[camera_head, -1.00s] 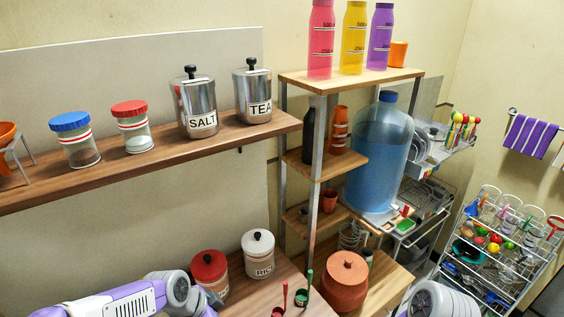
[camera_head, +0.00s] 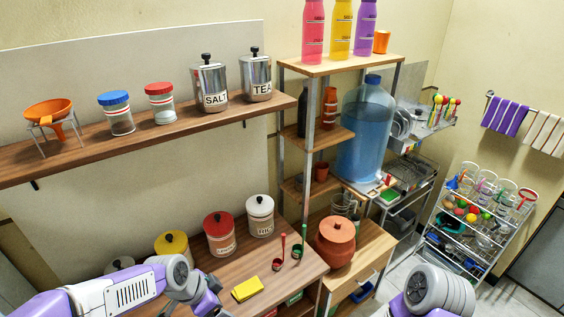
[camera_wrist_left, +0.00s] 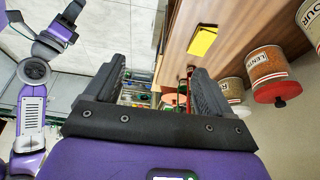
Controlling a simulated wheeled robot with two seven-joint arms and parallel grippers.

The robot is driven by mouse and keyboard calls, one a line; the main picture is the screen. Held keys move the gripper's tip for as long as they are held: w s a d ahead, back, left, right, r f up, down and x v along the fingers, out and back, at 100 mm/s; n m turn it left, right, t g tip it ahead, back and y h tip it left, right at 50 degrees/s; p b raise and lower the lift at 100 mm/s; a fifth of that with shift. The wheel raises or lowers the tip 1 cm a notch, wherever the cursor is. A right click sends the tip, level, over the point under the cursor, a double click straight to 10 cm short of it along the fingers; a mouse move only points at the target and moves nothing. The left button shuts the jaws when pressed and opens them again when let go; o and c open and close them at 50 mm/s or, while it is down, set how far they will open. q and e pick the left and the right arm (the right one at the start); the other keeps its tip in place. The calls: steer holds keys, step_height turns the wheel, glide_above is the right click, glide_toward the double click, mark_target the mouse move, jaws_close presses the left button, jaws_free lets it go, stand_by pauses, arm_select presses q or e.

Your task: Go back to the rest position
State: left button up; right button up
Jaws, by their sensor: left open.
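My left arm (camera_head: 140,288) comes in from the lower left in the head view, with its wrist in front of the counter; its fingertips are below the picture there. In the left wrist view my left gripper (camera_wrist_left: 157,90) is open, its two black fingers wide apart with nothing between them. Part of my right arm (camera_head: 438,290) shows at the bottom right of the head view, but its gripper is not clearly seen. My other purple and white arm (camera_wrist_left: 38,90) also shows at the left of the wrist view.
A counter (camera_head: 215,278) holds a yellow sponge-like block (camera_head: 247,289), canisters (camera_head: 219,233) and a brown clay pot (camera_head: 336,242). A wall shelf (camera_head: 90,143) bears jars and tins. A blue water jug (camera_head: 365,130) and a wire rack (camera_head: 470,228) stand to the right. Floor (camera_head: 404,262) is clear between.

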arm_select(q)
step_height(320, 180, down, 12)
steer(key=d+n+b, duration=0.2)
steer(key=n+b, duration=0.1)
steer(key=n, duration=0.1)
steer(key=s+d+f+n+g+b, duration=0.1)
steer(key=s+f+n, duration=0.4)
steer(key=f, duration=0.8)
steer(key=s+d+f+n+g+b, duration=0.1)
steer(key=s+f+n+b, duration=0.4)
steer(key=f, duration=0.8)
steer(key=s+d, duration=0.1)
steer(key=s, duration=0.2)
steer(key=shift+d+f+b, duration=0.25)
steer(key=shift+d+b, duration=0.05)
steer(key=shift+d, duration=0.1)
arm_select(e)
step_height(320, 180, down, 10)
steer(key=shift+w, duration=0.25)
arm_select(q)
steer(key=shift+w, duration=0.1)
steer(key=shift+c, duration=0.4)
arm_select(e)
steer(key=shift+c, duration=0.4)
